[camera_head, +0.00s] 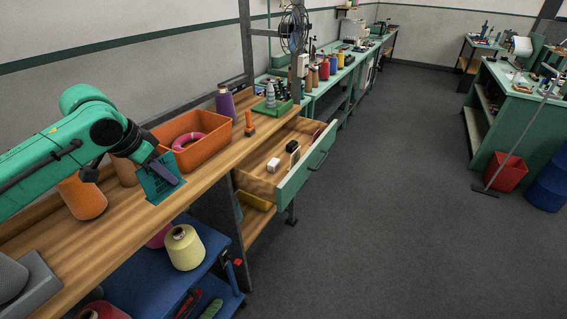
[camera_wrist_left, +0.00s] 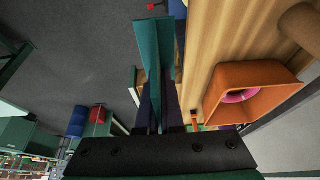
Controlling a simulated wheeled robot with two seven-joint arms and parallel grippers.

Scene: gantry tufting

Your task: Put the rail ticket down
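The rail ticket, a flat teal card (camera_head: 157,186), hangs from my left gripper (camera_head: 164,172) above the front edge of the wooden workbench (camera_head: 120,222). In the left wrist view the ticket (camera_wrist_left: 154,48) stands out between the two dark fingers of the left gripper (camera_wrist_left: 161,100), which are closed on it. The ticket appears clear of the bench top, though the exact gap is hard to tell. My right gripper shows in neither view.
An orange bin (camera_head: 205,152) holding a pink ring stands just beyond the ticket. An orange cone (camera_head: 82,198) is on the bench near my arm. An open drawer (camera_head: 290,165) juts out farther along. A blue cart (camera_head: 150,270) with a yellow cone (camera_head: 184,248) stands below.

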